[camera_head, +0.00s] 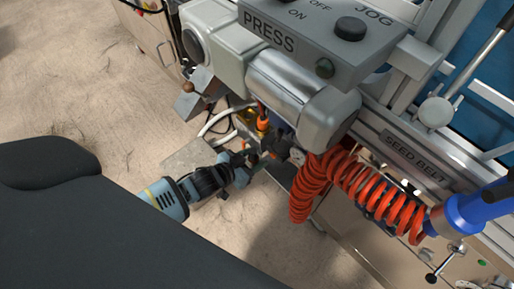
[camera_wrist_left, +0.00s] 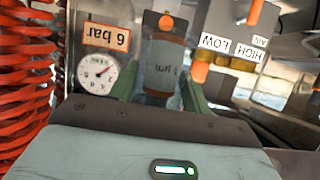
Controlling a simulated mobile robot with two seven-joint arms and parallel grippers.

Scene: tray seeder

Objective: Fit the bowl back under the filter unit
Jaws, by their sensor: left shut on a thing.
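My left gripper (camera_head: 258,158) reaches in low beneath the press housing. In the left wrist view its two green fingers (camera_wrist_left: 162,84) are shut on the bowl (camera_wrist_left: 163,62), a smoky clear cup with an orange knob at one end. That view is upside down, so the knob end points down. In the head view the bowl is too small and covered to make out. I cannot tell whether the bowl touches the filter unit, whose body is not clearly visible. My right gripper is not in view.
A pressure gauge (camera_wrist_left: 97,74) and a 6 bar label (camera_wrist_left: 106,37) are close beside the bowl. HIGH and LOW labels (camera_wrist_left: 231,49) lie on its other side. A coiled orange hose (camera_head: 312,185) hangs beside my gripper. The press housing (camera_head: 303,95) overhangs it.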

